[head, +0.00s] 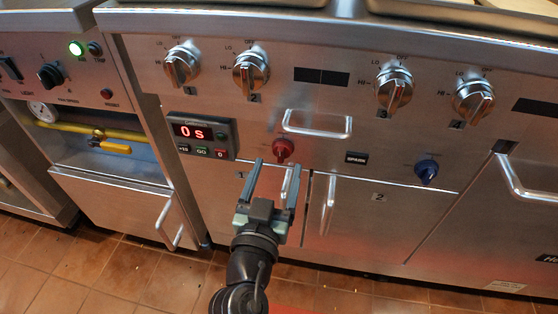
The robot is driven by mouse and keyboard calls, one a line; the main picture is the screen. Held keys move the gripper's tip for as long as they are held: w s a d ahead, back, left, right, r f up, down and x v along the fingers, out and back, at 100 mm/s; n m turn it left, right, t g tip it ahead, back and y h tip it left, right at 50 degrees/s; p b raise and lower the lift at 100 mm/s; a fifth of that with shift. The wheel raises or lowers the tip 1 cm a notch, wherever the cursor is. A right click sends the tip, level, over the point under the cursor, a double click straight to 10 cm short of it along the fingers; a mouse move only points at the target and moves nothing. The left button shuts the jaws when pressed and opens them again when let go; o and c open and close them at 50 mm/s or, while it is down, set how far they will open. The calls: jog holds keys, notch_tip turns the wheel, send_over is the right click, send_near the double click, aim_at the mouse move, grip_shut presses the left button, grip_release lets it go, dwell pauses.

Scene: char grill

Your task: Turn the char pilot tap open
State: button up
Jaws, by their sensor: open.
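A red tap knob (283,150) sits on the steel front panel, below a horizontal handle. A blue tap knob (427,173) sits farther right on the same front. The small lettering near both is too small to read, so I cannot tell which is the char pilot tap. My gripper (277,164) is open and empty, its two fingers pointing up at the panel. In the picture its fingertips lie just below and to either side of the red knob. I cannot tell the depth gap or whether they touch.
Several chrome burner knobs (252,71) line the upper panel. A timer (203,136) reading "0 s" is left of the red knob. Door handles (328,205) and a bar handle (318,124) stick out nearby. A yellow-handled valve (115,148) is at left. Tiled floor (130,270) lies in front.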

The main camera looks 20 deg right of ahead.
aim_at(281, 152)
jog(key=shift+x, duration=1.45)
grip_shut()
